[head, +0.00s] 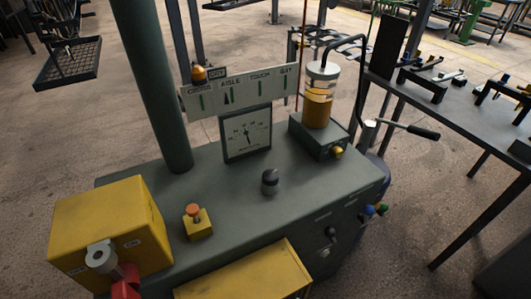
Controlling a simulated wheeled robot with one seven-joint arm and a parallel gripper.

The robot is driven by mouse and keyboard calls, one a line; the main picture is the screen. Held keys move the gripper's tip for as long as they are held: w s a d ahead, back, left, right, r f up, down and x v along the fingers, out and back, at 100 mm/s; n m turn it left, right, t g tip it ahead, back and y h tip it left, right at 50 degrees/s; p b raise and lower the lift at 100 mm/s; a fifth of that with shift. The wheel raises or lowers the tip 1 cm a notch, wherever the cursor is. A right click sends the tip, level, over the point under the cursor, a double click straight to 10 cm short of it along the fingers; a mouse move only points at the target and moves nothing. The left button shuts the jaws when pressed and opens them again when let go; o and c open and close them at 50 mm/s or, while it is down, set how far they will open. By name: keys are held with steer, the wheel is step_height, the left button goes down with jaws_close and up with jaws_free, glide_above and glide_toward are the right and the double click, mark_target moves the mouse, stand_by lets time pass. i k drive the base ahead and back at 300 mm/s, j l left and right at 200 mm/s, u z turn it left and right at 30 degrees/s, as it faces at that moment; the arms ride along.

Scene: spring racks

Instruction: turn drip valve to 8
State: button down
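A clear cylinder of amber liquid (318,98) stands on a dark block (318,136) at the back right of the green-grey console. A small brass knob (337,152) sticks out of the front of this block; it looks like the drip valve. Its scale and setting are too small to read. A black knob (269,182) stands alone on the console top. A square white dial gauge (246,133) stands upright behind it, its needle pointing near straight up. My gripper is not in view.
A yellow box (110,222) with a grey and red fitting, and an orange-topped button box (198,222), stand on the left. A lever with a black grip (423,132) juts out right of the cylinder. A sign board (240,92) and green post (152,80) rise behind.

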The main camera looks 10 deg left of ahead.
mark_target(336, 151)
steer(key=i+j+z, duration=0.25)
steer(key=i, duration=0.25)
steer(key=i+j+z, duration=0.3)
steer(key=i, duration=0.15)
